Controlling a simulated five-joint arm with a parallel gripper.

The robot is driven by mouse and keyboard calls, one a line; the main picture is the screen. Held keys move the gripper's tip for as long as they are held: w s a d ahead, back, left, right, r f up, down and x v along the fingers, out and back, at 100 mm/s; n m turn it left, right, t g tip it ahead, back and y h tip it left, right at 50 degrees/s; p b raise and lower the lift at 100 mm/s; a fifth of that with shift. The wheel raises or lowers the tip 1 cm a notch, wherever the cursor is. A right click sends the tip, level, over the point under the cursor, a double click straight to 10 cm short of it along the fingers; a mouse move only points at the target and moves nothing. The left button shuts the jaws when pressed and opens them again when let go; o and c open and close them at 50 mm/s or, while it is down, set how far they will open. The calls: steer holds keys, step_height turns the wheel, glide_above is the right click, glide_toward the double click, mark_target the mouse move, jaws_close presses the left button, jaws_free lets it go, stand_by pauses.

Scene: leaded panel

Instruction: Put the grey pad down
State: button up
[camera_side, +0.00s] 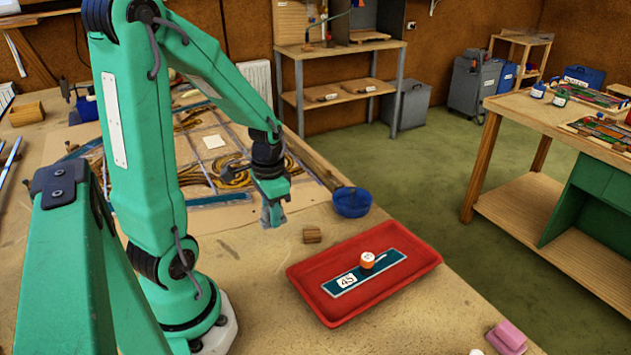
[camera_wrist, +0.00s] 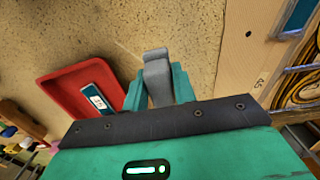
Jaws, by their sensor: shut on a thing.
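My gripper (camera_side: 273,200) hangs above the worktable (camera_side: 240,270), fingers pointing down. It is shut on the grey pad (camera_side: 272,216). In the wrist view the grey pad (camera_wrist: 157,75) stands out past the two green fingers, and its upper part is hidden between them. The pad is held left of the small brown wooden block in the side view. I cannot tell exactly how far its lower end is from the table.
A brown block (camera_side: 312,235) and blue bowl (camera_side: 352,203) stand nearby. A leaded panel (camera_side: 225,160) lies behind. Pink blocks (camera_side: 508,337) lie front right.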

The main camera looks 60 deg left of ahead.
glide_above(262, 235)
step_height(262, 235, down, 4)
steer(key=shift+r, duration=0.25)
steer(key=shift+f, duration=2)
steer(key=shift+f, duration=0.15)
steer(key=o, duration=0.9)
steer(key=shift+w+r, duration=0.15)
steer(key=shift+r, duration=6)
